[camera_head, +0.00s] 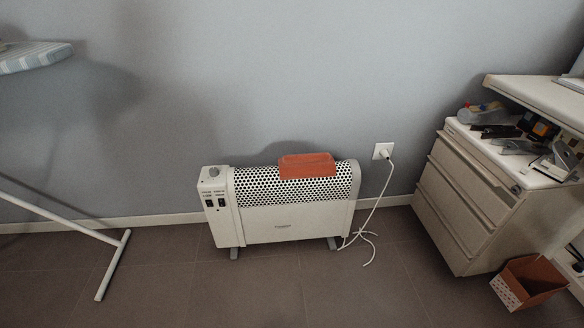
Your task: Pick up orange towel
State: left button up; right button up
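The orange towel (307,166) lies folded on top of a white heater (298,219), right of its middle, with its front hanging slightly over the perforated upper part. The heater stands on the floor against the grey wall. Neither of my grippers shows in the head view.
A drawer cabinet (468,204) with tools on top stands at the right, with a desk edge above it. An orange box (528,283) sits on the floor below. The heater's white cable (376,205) runs to a wall socket (383,151). An ironing board (34,57) with white legs is at left. Floor before the heater is clear.

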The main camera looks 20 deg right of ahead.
aim_at(319, 165)
jog(key=i+l+u, duration=0.1)
jog(key=l, duration=0.25)
jog(key=i+l+u, duration=0.1)
jog(key=l, duration=0.25)
jog(key=i+l+u, duration=0.1)
jog(key=l, duration=0.25)
jog(key=i+l+u, duration=0.1)
jog(key=l, duration=0.25)
jog(key=i, duration=0.05)
